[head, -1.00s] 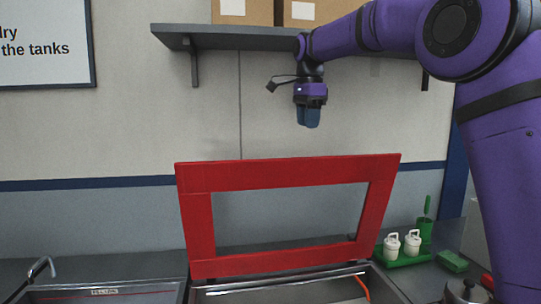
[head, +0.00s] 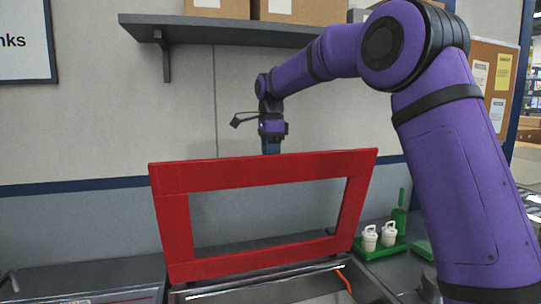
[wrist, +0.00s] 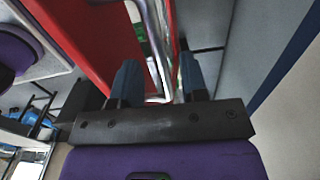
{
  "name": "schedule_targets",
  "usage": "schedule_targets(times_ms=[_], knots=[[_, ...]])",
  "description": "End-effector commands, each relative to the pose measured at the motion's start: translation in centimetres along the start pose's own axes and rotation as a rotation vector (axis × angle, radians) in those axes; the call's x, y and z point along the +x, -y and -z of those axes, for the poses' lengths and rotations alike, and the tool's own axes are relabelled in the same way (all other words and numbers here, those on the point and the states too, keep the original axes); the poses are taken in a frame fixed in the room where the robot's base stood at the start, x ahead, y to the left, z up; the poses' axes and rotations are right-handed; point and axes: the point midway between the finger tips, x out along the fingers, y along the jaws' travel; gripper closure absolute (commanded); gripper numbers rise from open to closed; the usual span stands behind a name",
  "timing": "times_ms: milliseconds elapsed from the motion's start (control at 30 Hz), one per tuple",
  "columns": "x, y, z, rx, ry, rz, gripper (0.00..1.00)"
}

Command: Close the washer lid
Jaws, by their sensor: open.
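The red washer lid (head: 270,168) is a rectangular frame with an open middle. It stands open, tilted up above the steel washer tank (head: 285,285). My gripper (head: 271,148) is at the middle of the lid's top edge, pointing down. Its fingertips are hidden behind that edge, so it is on the wall side of the lid. In the wrist view my gripper (wrist: 159,68) has its two dark blue fingers apart with nothing held between them. The red lid (wrist: 82,38) fills the upper left there, close beside the left finger; I cannot tell whether they touch.
A grey shelf (head: 225,31) with cardboard boxes (head: 305,10) is on the wall above my gripper. White bottles (head: 379,237) stand in a green tray (head: 386,252) right of the tank.

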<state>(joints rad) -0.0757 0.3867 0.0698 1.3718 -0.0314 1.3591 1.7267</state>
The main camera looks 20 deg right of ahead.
Motion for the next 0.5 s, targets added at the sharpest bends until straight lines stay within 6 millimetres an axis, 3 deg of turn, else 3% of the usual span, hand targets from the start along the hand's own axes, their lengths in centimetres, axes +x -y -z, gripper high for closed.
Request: schedule_targets(times_ms=[400,433,500], knots=[[0.95,0.00,-0.01,0.000,0.000,0.001,0.60],[0.95,0.00,-0.01,0.000,0.001,0.001,0.62],[0.95,0.00,-0.01,0.000,0.001,0.001,0.78]])
